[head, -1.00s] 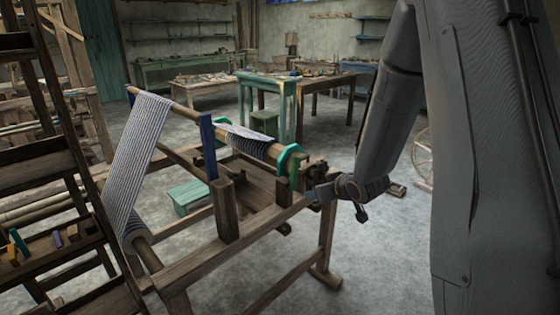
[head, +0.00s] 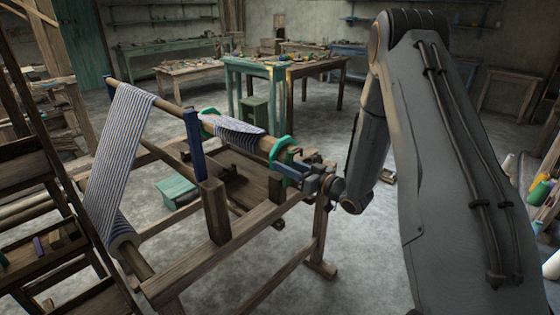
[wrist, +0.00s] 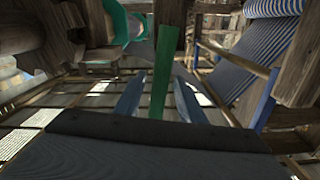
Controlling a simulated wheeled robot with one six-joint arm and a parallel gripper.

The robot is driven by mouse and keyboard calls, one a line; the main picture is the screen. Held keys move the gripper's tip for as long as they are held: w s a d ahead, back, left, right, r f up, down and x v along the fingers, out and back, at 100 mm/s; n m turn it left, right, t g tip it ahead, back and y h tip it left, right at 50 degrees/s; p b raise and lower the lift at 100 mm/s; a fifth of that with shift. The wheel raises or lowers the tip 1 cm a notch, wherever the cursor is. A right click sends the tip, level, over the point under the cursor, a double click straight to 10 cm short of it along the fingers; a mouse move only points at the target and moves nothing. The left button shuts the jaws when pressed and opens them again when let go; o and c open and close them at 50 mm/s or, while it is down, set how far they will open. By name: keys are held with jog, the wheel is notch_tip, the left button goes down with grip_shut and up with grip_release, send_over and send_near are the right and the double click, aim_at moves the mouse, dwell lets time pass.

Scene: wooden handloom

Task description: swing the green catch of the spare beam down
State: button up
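The green catch (wrist: 161,75) shows in the wrist view as a narrow upright bar, its lower end between my two fingers. My gripper (wrist: 158,100) is open, with one blue finger on each side of the bar and a visible gap on both sides. In the head view my gripper (head: 296,172) is at the near end of the spare beam (head: 266,146), beside its green end disc (head: 281,151). The fingers and arm end partly hide the catch there. I cannot tell whether any finger touches it.
The loom's wooden side rail (head: 225,245) and post (head: 214,209) stand close to the left of my gripper. Striped cloth (head: 118,150) hangs on the left. A wooden shelf rack (head: 30,215) is at the far left.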

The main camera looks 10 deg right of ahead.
jog(key=shift+x, duration=1.7)
jog(key=shift+d, duration=0.1)
grip_shut()
